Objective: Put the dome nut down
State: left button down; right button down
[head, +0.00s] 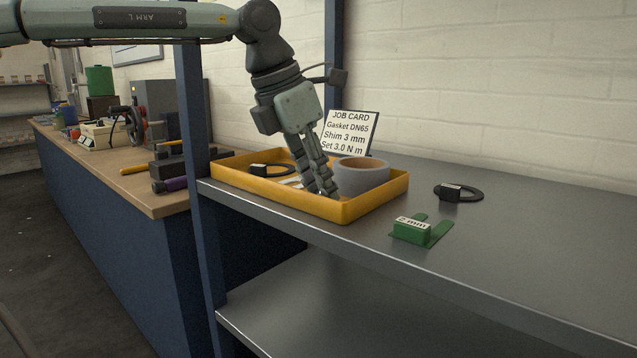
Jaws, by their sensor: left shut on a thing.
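My left gripper (330,191) reaches down into the yellow tray (375,206) on the metal shelf. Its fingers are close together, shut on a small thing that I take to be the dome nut. The nut itself is hidden by the fingertips or too small to make out. The fingertips are low in the tray, just left of a grey round bowl (362,176); I cannot tell whether they touch the tray floor. My right gripper is not in view.
The tray also holds a black ring with a tag (262,170). A job card (350,132) stands behind it. Right of the tray lie a green 2 mm shim (412,231) and another black tagged ring (460,193). The shelf's right side is clear. A blue post (190,110) stands left.

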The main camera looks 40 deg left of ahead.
pick_arm(q)
jog(key=shift+f, duration=0.1)
jog(key=c, duration=1.2)
grip_release()
jog(key=v, duration=1.2)
jog(key=shift+w, duration=0.1)
grip_shut()
